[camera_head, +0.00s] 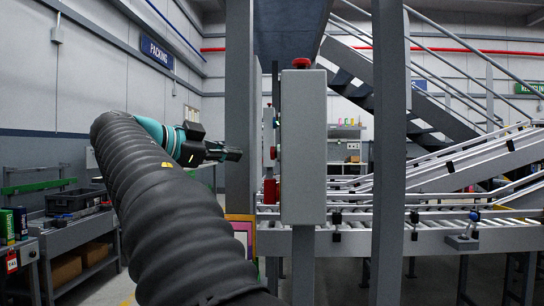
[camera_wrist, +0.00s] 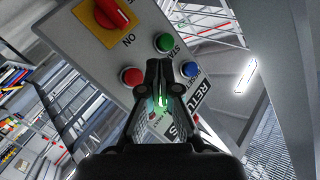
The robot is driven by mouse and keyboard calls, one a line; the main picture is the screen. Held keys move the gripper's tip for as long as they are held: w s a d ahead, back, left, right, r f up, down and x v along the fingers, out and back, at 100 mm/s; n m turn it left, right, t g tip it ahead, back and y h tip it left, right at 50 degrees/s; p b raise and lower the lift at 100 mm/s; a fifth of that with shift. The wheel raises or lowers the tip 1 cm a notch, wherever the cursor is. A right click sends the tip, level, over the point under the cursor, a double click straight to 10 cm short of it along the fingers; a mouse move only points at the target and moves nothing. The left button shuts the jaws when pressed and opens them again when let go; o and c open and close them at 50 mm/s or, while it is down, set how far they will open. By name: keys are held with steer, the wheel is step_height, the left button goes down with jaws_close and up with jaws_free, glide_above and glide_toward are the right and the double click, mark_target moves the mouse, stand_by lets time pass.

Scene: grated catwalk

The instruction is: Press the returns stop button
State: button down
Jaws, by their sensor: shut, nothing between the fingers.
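A grey control box (camera_head: 303,150) stands on a post at the centre of the head view, side-on. Its panel (camera_wrist: 105,60) fills much of the wrist view, tilted, with a partly hidden label (camera_wrist: 190,100) reading "RETU…". A red button (camera_wrist: 131,77), a green button (camera_wrist: 164,43) and a blue button (camera_wrist: 190,69) sit on it; the red button's own label is hidden. My gripper (camera_head: 238,154) is shut and empty, left of the box and apart from it. In the wrist view its fingertips (camera_wrist: 163,66) overlap the panel between the red and blue buttons.
A red and yellow rotary switch (camera_wrist: 107,14) is on the same panel. Grey columns (camera_head: 390,150) stand on both sides, with a roller conveyor (camera_head: 465,235) at right and a workbench (camera_head: 75,232) at left.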

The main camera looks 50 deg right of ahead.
steer(key=shift+s+d+b, duration=0.8)
steer(key=shift+s+d, duration=0.7)
steer(key=shift+s, duration=0.25)
steer(key=shift+s+d+b, duration=0.3)
steer(key=shift+s+b, duration=0.05)
steer(key=shift+b, duration=0.05)
steer(key=shift+s+d+b, duration=0.4)
steer(key=shift+s+d, duration=0.1)
steer(key=shift+s, duration=0.1)
stand_by(1.5)
stand_by(0.3)
steer(key=shift+w+a, duration=0.8)
steer(key=shift+w, duration=0.15)
steer(key=shift+w+a, duration=0.1)
steer(key=shift+w+a+p, duration=0.6)
steer(key=shift+w+a, duration=0.95)
steer(key=shift+w, duration=0.25)
